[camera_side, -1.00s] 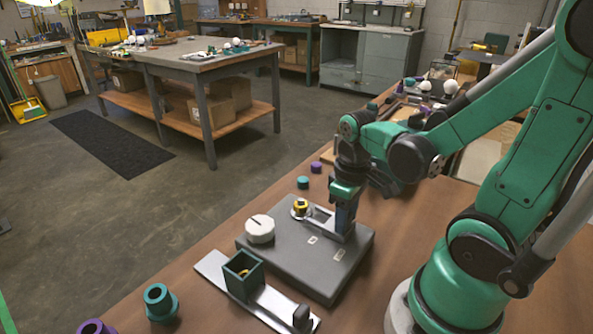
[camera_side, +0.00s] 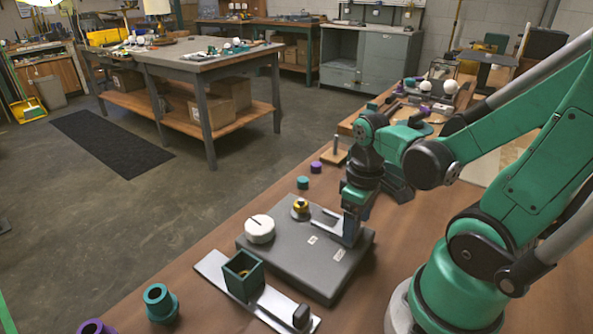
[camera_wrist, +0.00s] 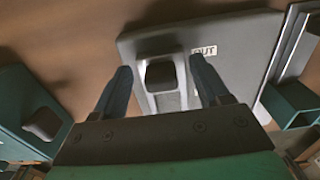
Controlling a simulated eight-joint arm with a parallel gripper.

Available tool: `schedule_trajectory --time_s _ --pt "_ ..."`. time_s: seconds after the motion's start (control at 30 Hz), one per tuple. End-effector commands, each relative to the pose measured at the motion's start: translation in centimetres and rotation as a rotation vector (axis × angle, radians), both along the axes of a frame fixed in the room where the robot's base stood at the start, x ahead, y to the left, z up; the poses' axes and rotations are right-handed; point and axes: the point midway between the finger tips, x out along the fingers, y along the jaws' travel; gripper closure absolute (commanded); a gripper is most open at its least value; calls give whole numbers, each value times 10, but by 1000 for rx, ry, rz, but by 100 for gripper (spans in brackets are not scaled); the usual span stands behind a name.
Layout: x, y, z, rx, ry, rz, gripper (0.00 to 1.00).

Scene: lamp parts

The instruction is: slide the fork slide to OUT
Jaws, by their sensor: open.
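The fork slide (camera_side: 328,216) lies on the right part of a dark grey base plate (camera_side: 290,262) in the side view. Its light arms point left toward a yellow-collared post (camera_side: 300,206). My gripper (camera_side: 354,220) is at its right end, partly hiding it. In the wrist view my gripper (camera_wrist: 160,64) is open, with one finger on each side of the slide's dark raised grip (camera_wrist: 160,76). Gaps show between the fingers and the grip. An OUT label (camera_wrist: 204,52) is on the plate beside the grip, near the right finger.
A white slotted knob (camera_side: 260,229) stands on the plate's left. In front is a pale rail (camera_side: 268,299) with a green square box (camera_side: 242,275). Teal (camera_side: 303,182) and purple (camera_side: 316,167) pieces lie behind the plate. A teal flanged part (camera_side: 160,303) is front left.

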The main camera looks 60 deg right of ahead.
Motion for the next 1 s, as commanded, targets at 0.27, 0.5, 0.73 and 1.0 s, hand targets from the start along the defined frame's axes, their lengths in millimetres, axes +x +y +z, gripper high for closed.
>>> schedule_trajectory --time_s 0.27,0.5,0.73,1.0 --pt "0 0 17 0 0 0 32" --pt "0 0 41 0 1 0 32" --pt "0 0 54 0 1 0 32" --pt "0 0 56 0 1 0 32"
